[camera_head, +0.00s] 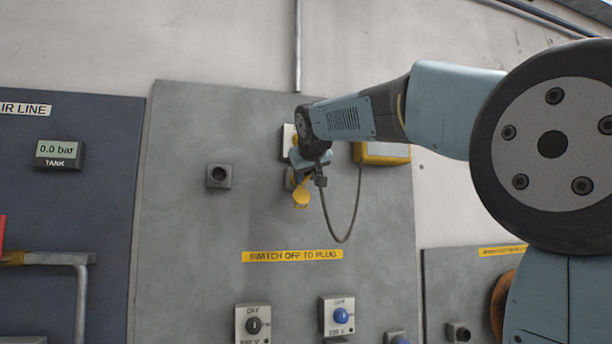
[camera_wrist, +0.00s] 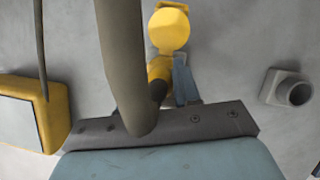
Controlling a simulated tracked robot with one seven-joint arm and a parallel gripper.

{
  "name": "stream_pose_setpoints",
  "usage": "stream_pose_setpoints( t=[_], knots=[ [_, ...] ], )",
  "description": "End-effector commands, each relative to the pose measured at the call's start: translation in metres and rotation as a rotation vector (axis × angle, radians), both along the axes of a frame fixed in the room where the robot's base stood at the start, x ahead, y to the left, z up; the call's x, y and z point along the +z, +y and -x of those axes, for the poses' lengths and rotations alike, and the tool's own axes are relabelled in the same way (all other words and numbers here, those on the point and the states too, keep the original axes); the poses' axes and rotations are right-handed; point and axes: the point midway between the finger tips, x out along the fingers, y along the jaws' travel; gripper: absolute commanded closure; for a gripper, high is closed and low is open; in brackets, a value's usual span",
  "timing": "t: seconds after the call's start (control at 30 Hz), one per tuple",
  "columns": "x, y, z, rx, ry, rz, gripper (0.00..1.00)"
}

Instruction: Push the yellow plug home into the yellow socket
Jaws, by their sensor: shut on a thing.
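In the wrist view, my gripper (camera_wrist: 180,84) is shut on the yellow plug (camera_wrist: 158,69), whose dark cable end and thick cable (camera_wrist: 122,60) cross close in front of the camera. A round yellow cover (camera_wrist: 168,30), apparently the yellow socket's lid, shows just beyond the plug. In the head view, my gripper (camera_head: 302,162) is at the grey panel, and the yellow cover (camera_head: 301,198) hangs just below it. The socket's mouth is hidden behind my gripper and the plug. I cannot tell how deep the plug sits.
A yellow-framed box (camera_head: 382,153) is right of my gripper in the head view. A grey socket (camera_head: 218,176) is to its left. A "SWITCH OFF TO PLUG" label (camera_head: 292,256) and switches with black (camera_head: 253,326) and blue (camera_head: 340,316) knobs are below. The cable hangs in a loop.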

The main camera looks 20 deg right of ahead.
Motion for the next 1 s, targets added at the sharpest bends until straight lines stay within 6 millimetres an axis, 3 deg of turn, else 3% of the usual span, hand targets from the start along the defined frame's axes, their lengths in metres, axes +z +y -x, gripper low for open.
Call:
stream_pose_setpoints(
  t=[0.33, 0.67, 0.83, 1.0],
  knots=[
    [0.0, 0.0, 0.0, 0.0, -0.001, 0.0, 0.38],
    [0.002, 0.001, 0.003, 0.0, -0.001, 0.0, 0.38],
    [0.009, 0.004, 0.022, 0.001, -0.002, 0.0, 0.38],
    [0.022, 0.009, 0.053, 0.001, -0.004, 0.0, 0.38]
  ],
)
